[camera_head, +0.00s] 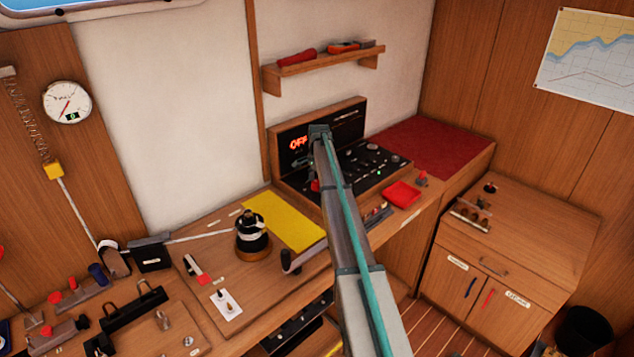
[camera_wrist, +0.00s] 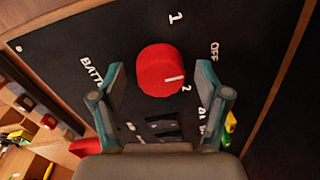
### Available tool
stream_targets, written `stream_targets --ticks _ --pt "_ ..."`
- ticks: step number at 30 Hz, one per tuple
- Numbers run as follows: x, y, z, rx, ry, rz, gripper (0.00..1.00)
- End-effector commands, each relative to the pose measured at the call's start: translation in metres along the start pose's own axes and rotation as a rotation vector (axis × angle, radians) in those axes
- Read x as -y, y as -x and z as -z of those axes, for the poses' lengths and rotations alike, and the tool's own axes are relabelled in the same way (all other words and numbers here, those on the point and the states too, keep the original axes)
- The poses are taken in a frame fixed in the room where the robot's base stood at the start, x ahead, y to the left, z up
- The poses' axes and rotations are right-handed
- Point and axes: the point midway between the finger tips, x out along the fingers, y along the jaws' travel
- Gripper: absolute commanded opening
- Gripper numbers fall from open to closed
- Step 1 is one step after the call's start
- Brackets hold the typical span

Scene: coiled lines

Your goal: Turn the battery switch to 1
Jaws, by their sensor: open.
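The battery switch is a round red knob (camera_wrist: 158,66) on a black panel (camera_wrist: 110,42) in the wrist view. A white pointer line on its face points to the right, between the labels OFF and 2. The label 1 (camera_wrist: 175,18) is above the knob. My gripper (camera_wrist: 160,84) is open, with one finger on the left of the knob and one on the right. Gaps show between the fingers and the knob. In the head view my arm covers much of the black panel area, and the gripper's fingers are not clearly seen there.
In the head view, a console (camera_head: 372,160) on the counter has a red lit OFF display (camera_head: 299,142). A yellow mat (camera_head: 283,220), a black winch (camera_head: 252,238) and a red tray (camera_head: 402,194) lie around it. A shelf (camera_head: 322,68) with tools hangs above.

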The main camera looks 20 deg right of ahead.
Motion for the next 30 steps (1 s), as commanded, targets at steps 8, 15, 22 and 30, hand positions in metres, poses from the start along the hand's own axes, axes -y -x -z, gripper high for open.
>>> stream_targets --ticks 8,15,22,30 --pt "-0.0001 0.0002 0.0001 0.000 0.000 0.000 0.40" --pt "-0.0002 0.0002 0.0001 0.000 0.001 -0.001 0.15" --pt "-0.0004 -0.0010 0.0003 0.002 0.036 -0.001 0.15" --pt "-0.0007 -0.0027 0.0007 0.011 0.184 -0.001 0.15"
